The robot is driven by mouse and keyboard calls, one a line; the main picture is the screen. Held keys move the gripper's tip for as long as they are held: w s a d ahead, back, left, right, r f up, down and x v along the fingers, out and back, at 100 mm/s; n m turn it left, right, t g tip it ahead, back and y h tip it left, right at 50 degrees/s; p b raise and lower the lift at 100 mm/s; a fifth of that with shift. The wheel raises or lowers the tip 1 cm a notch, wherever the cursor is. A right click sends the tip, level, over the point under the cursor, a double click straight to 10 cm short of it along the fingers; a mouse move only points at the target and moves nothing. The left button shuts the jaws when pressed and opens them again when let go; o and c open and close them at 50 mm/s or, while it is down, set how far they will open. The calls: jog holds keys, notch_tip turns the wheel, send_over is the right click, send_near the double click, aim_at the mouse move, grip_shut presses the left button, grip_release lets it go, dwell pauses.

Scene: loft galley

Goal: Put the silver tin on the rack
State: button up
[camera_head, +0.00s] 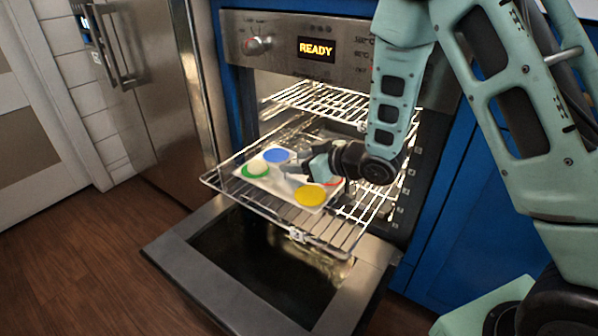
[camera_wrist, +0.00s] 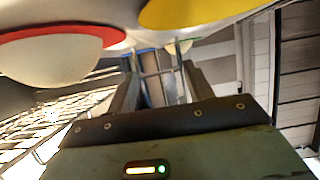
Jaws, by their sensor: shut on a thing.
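The silver tin (camera_head: 272,185) is a pale, flat tray with round blue, green-rimmed, yellow and red-rimmed wells. It is over the pulled-out wire rack (camera_head: 342,229) of the oven, roughly level. I cannot tell whether it touches the wires. My gripper (camera_head: 303,168) reaches in from the right and is shut on the tin, partly covering the red well. In the wrist view, the tin (camera_wrist: 128,38) fills the top, with a red-rimmed well at left and a yellow one at right. The fingers (camera_wrist: 155,75) meet at its edge.
The oven door (camera_head: 185,248) is folded down below the rack. A second wire rack (camera_head: 318,103) sits higher inside the lit oven. The oven display (camera_head: 316,48) reads READY. A steel fridge (camera_head: 160,85) stands at left, and blue cabinet fronts (camera_head: 455,200) are at right.

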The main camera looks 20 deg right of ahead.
jog(key=shift+f, duration=0.65)
jog(key=shift+f, duration=0.15)
jog(key=o, duration=1.5)
